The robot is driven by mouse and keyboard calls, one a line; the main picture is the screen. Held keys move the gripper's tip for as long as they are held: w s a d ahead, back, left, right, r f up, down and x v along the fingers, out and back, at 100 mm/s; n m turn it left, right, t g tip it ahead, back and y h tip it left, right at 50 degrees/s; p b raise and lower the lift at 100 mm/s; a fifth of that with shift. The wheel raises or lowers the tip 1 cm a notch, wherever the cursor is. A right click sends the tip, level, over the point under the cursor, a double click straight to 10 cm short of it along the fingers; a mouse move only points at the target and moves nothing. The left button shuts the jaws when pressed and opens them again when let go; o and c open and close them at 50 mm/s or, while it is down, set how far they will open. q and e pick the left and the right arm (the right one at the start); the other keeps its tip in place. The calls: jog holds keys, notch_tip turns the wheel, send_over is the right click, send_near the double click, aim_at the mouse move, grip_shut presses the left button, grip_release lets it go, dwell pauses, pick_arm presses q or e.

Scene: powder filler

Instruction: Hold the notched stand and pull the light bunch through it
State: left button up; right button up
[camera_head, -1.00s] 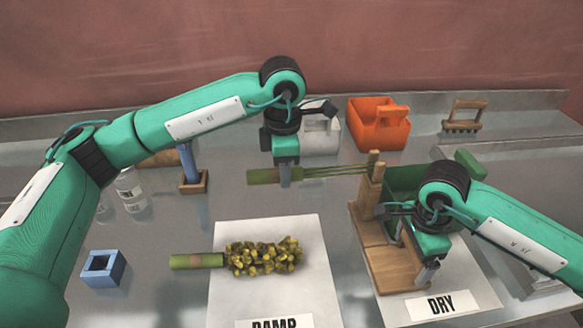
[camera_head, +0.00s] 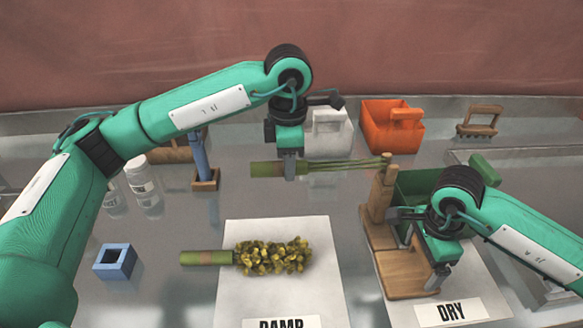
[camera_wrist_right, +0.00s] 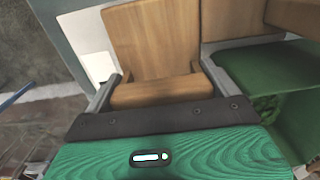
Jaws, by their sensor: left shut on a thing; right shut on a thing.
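The wooden notched stand (camera_head: 400,262) stands at the right, by the DRY sheet, its upright post rising at the back. My right gripper (camera_head: 434,262) is shut on its wood; the right wrist view shows the wood (camera_wrist_right: 160,92) between both fingers. The light bunch (camera_head: 345,165) is a green handle with thin green stalks. My left gripper (camera_head: 291,170) is shut on the handle, above the table and left of the post. The stalks reach right to the post top, their ends spread there; the notch itself is hard to make out.
A dark bunch (camera_head: 272,257) with clumped yellow-green heads lies on the DAMP sheet (camera_head: 240,300). A green bin (camera_head: 412,187) stands behind the stand. An orange caddy (camera_head: 385,135), a white caddy (camera_head: 330,145), a blue block (camera_head: 116,262) and bottles (camera_head: 140,177) stand around.

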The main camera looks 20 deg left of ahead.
pick_arm(q)
jog(key=shift+s+a+r, duration=0.1)
jog(key=shift+a+r, duration=0.15)
jog(key=shift+r, duration=0.6)
jog(key=shift+s+a+r, duration=0.1)
jog(key=shift+a+r, duration=0.1)
jog(key=shift+r, duration=0.6)
jog(key=shift+s+a+r, duration=0.1)
jog(key=shift+a+r, duration=0.15)
jog(key=shift+r, duration=0.6)
pick_arm(e)
jog(key=o, duration=0.7)
